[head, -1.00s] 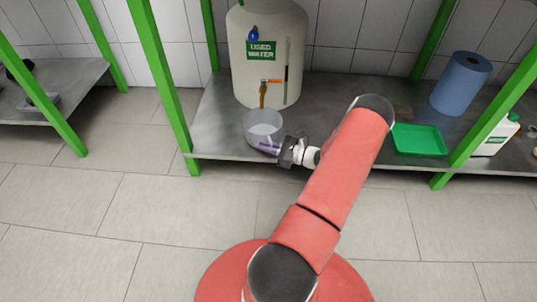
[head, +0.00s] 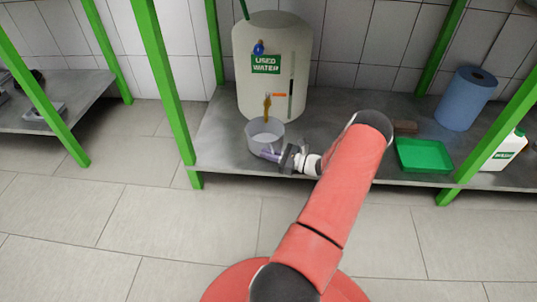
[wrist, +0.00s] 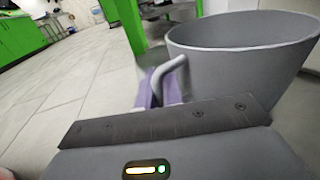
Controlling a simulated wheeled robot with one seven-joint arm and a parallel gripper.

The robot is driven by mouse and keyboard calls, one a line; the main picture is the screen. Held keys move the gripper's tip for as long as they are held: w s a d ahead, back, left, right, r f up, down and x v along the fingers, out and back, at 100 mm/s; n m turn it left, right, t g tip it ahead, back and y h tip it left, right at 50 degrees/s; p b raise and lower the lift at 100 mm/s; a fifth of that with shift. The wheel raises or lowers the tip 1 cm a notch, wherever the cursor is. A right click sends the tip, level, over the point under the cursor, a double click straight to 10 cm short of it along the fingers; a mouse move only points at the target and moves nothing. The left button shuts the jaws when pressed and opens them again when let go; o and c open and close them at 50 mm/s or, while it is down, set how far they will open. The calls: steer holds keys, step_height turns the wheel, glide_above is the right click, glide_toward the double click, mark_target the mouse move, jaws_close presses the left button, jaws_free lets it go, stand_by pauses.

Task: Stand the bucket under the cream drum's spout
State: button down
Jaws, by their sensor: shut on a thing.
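The cream drum (head: 250,90), labelled "USED WATER", stands on the grey shelf with its orange-brown spout (head: 267,106) pointing down at the front. The pale grey bucket (head: 266,141) is upright just below and in front of the spout; the spout's lower end overlaps the bucket's rear rim in the head view. I cannot tell whether the bucket's base touches the shelf. My gripper (head: 272,155) is shut on the bucket's near side, at its handle. In the wrist view the bucket (wrist: 235,65) fills the upper right, its handle between purple-grey fingers.
The steel shelf (head: 220,140) has green posts (head: 165,90) at its front. To the right are a green tray (head: 425,154), a blue paper roll (head: 463,98), a brown block (head: 405,126) and a white canister (head: 505,152). The shelf left of the bucket is clear.

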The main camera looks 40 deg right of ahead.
steer(key=shift+f, duration=0.25)
steer(key=c, duration=1.5)
jaws_free()
steer(key=shift+o, duration=0.2)
steer(key=v, duration=0.8)
steer(key=shift+p, duration=0.3)
